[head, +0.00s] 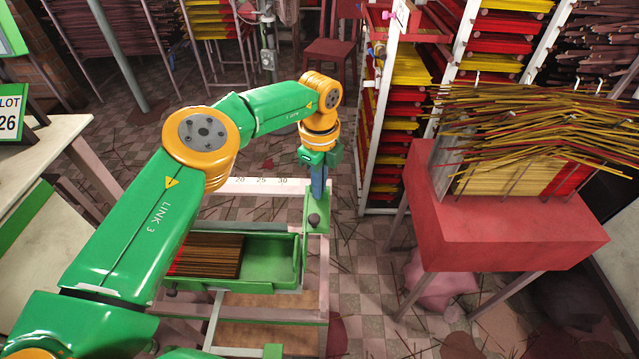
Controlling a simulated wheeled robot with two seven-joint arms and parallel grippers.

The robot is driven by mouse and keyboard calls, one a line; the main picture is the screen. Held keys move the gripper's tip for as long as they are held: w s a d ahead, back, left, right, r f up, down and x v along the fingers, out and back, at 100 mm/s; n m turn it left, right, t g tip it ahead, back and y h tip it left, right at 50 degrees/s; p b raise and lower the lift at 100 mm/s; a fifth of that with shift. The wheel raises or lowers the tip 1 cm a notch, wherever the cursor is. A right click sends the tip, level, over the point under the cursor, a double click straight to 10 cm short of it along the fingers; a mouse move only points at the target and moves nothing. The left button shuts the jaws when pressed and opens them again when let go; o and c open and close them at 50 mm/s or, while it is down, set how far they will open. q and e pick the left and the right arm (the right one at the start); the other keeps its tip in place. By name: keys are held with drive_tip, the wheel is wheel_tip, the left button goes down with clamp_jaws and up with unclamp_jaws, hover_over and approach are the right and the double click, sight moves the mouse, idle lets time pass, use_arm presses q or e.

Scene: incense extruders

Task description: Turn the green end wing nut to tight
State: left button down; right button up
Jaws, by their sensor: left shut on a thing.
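My left arm reaches in from the left and points down at the frame's right end. My left gripper (317,198) is seen from above, at the green end plate (317,229) of the tray frame. It is shut on the green end wing nut, a small dark knob (314,220) at its tip. The jaws hide part of the nut, and its angle is too small to tell. My right gripper is not in view.
A green tray (270,286) with brown and red sticks lies in the pale frame just left of the end plate. A red table (500,235) piled with incense sticks stands to the right. Racks of red and yellow trays (400,95) stand behind. Checkered floor lies between.

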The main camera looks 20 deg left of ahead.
use_arm(q)
drive_tip(key=shift+m, duration=0.3)
drive_tip(key=m, duration=0.2)
drive_tip(key=shift+m+p, duration=0.4)
drive_tip(key=m, duration=0.3)
drive_tip(key=shift+m, duration=0.3)
drive_tip(key=m, duration=0.3)
drive_tip(key=shift+m, duration=0.3)
drive_tip(key=m, duration=0.3)
drive_tip(key=shift+m, duration=0.4)
drive_tip(key=m, duration=1)
drive_tip(key=shift+m, duration=2.1)
